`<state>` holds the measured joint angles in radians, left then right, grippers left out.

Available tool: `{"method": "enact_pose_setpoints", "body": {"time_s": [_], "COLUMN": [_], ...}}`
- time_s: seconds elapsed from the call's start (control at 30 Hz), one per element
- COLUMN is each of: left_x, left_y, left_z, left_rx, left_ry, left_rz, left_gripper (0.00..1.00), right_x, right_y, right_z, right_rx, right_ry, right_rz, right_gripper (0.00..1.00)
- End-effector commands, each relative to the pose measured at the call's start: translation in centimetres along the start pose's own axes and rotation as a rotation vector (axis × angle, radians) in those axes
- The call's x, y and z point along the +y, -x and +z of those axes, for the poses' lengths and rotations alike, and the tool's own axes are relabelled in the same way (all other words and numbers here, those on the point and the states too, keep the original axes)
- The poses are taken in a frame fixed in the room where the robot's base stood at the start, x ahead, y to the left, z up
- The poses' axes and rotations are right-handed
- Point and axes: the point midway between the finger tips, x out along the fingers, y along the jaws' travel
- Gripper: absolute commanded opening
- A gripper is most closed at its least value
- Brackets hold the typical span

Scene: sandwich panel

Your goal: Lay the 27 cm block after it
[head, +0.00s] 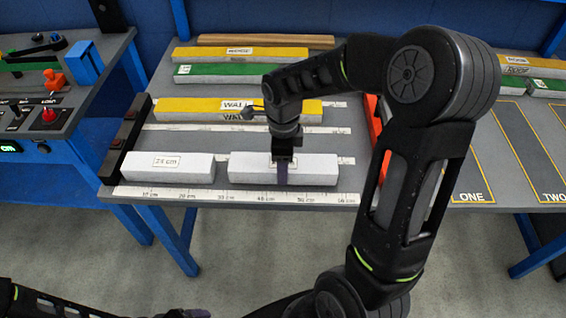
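A white block labelled 24 cm (165,168) lies at the left of the front row, behind a ruler strip (240,196). A second, longer white block (318,172) lies to its right in line, with a small gap between their ends. Its label is mostly covered by my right gripper (283,172), so I cannot read it. That gripper points down at the block's middle, one dark purple finger across its front face; the other finger is hidden. My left gripper (190,313) barely shows at the bottom edge, far from the blocks.
Yellow (185,108) and green (225,74) panels lie on the rows behind. A black stop (125,137) bounds the left end; a red bar (378,140) stands on the right. A control desk (48,118) is at left. Marked bay ONE (468,170) is empty.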

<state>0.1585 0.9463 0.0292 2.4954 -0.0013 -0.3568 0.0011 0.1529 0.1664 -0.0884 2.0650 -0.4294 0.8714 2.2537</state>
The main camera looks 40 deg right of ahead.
Motion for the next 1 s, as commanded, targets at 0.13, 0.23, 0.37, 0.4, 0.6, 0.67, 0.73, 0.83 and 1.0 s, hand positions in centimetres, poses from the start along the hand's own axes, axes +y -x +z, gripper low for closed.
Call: {"method": "enact_pose_setpoints", "body": {"time_s": [0.13,0.23,0.37,0.4,0.6,0.67,0.73,0.83,1.0], "left_x": [-0.14,-0.20,-0.28,-0.31,-0.27,-0.28,-0.28,-0.28,-0.28], "left_y": [-0.35,-0.51,-0.72,-0.79,-0.71,-0.71,-0.71,-0.71,-0.71], "left_z": [0.00,0.00,0.00,0.00,0.00,0.00,0.00,0.00,-0.01], "left_rx": [0.000,0.000,0.000,0.000,0.000,0.000,0.000,0.000,0.001], "left_ry": [0.000,0.000,0.000,0.000,0.000,0.000,0.000,0.000,0.000], "left_rz": [0.000,0.000,0.000,0.000,0.000,0.000,0.000,0.000,0.000], "left_gripper": [0.84,0.84,0.84,0.84,0.84,0.84,0.84,0.84,0.84], "right_x": [0.01,0.01,0.01,0.01,0.01,0.01,0.01,0.01,0.00], "right_y": [-0.42,-0.62,-0.88,-0.96,-0.88,-0.88,-0.88,-0.88,-0.83], "right_z": [0.01,0.02,0.02,0.02,0.01,0.01,0.01,0.00,0.00], "right_rx": [0.000,0.000,0.000,0.000,0.000,0.000,0.000,0.000,0.000], "right_ry": [0.000,0.000,0.001,0.001,0.000,0.000,0.000,0.000,0.000], "right_rz": [0.000,0.000,0.000,0.000,0.000,0.000,0.000,0.000,0.000], "right_gripper": [0.18,0.18,0.18,0.18,0.72,0.77,0.83,0.84,0.84]}}
